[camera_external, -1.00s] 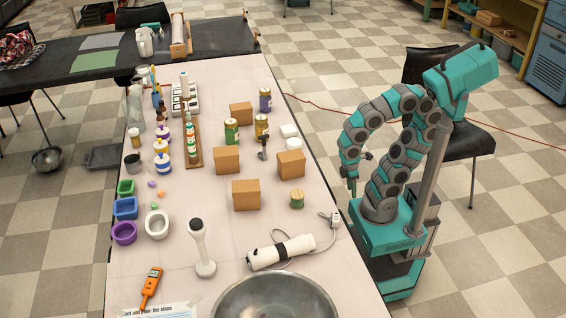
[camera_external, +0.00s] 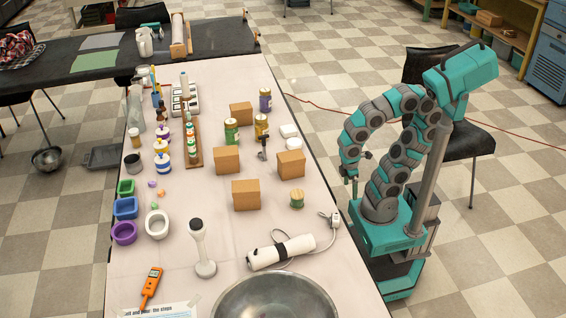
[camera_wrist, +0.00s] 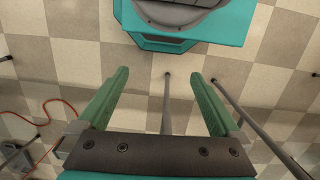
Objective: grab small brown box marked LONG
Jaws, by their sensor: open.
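Several plain brown boxes stand on the long table: one at the back (camera_external: 241,113), one at the middle left (camera_external: 226,160), one at the right near the table edge (camera_external: 291,164) and one at the front (camera_external: 246,195). No LONG marking can be read on any of them from this side. My gripper (camera_external: 352,186) hangs beside the table's right edge, apart from all the boxes. In the wrist view my gripper (camera_wrist: 160,95) is open and empty, with its green fingers spread above the checkered floor. No box shows in the wrist view.
A green jar (camera_external: 297,199) stands near the right boxes. A white immersion blender (camera_external: 281,252) with a cord and a large metal bowl (camera_external: 275,300) lie toward the front. A black chair (camera_external: 470,140) is behind my arm.

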